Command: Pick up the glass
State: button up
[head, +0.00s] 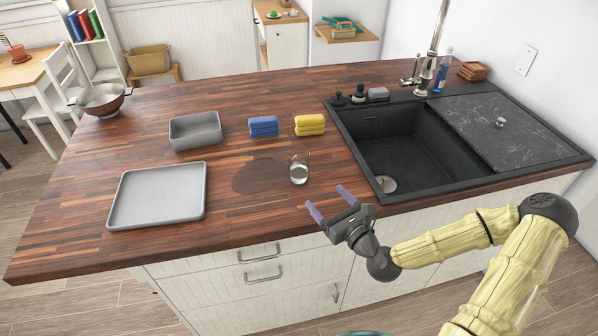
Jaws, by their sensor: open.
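A small clear glass (299,170) stands on the wooden countertop (243,220), near its front edge and left of the sink. It looks upright, beside a dark wet-looking patch (259,177). My gripper (328,202) is open and empty, with two purple fingertips. It appears in front of and slightly right of the glass, apart from it. Its exact height against the countertop is hard to tell.
A grey tray (157,220) and a grey bin (196,145) lie to the left. A blue sponge stack (263,126) and a yellow one (310,125) sit behind the glass. The black sink (405,150) is to the right. A metal bowl (101,99) stands far left.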

aim_at(305, 173)
jog(key=p+x, duration=0.1)
jog(key=x, duration=0.9)
jog(key=shift+a, duration=0.15)
jog(key=shift+w, duration=0.2)
jog(key=shift+w+a, duration=0.25)
jog(key=shift+w, duration=0.3)
jog(key=x, duration=0.2)
jog(key=p+x, duration=0.1)
jog(key=shift+w+a, duration=0.15)
jog(key=shift+a, duration=0.3)
jog(key=shift+w, duration=0.5)
jog(key=shift+s, duration=0.1)
jog(key=shift+a, duration=0.1)
jog(key=c, duration=1.2)
